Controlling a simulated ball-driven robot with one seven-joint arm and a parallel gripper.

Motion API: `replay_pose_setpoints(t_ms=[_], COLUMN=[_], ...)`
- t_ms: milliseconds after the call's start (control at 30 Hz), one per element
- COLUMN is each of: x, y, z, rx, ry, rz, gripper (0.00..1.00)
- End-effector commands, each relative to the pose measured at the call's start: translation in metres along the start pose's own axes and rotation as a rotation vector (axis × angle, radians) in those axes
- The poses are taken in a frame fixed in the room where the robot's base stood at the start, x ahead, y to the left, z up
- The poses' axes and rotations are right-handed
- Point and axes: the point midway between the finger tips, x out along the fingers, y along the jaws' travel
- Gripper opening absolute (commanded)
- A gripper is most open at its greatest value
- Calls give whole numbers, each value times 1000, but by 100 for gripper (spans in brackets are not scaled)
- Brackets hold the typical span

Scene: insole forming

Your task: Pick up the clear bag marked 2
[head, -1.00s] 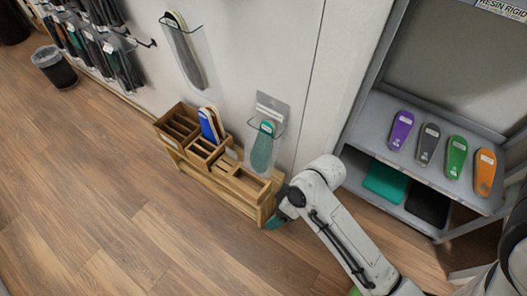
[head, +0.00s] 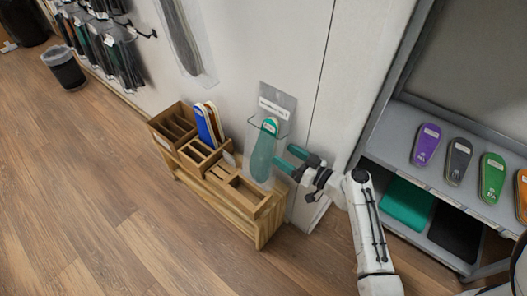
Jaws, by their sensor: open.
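A clear bag (head: 263,152) with a grey header card and a teal insole inside is against the wall, just above and behind the wooden organizer's right end. Its number is too small to read. Another clear bag (head: 186,35) with dark insoles is higher on the wall, cut off by the top edge; no number is readable on it either. My gripper (head: 286,158) is just right of the teal-insole bag, its teal fingers apart and pointing left toward it. I cannot tell whether the fingers touch the bag. Nothing shows held.
The wooden organizer (head: 239,206) stands low against the wall, with blue and tan insoles (head: 208,124) in one compartment. A grey shelf (head: 404,132) with several coloured insoles is at the right. The floor at left is clear.

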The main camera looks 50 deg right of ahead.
Motion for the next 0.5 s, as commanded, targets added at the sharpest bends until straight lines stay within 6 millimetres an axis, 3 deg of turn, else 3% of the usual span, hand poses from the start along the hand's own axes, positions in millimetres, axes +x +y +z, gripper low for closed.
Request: replay_pose_setpoints(t_ms=[500], x=[57], y=[-7], z=[4], rx=[-1], ry=[-2], rz=[-3], gripper=[74])
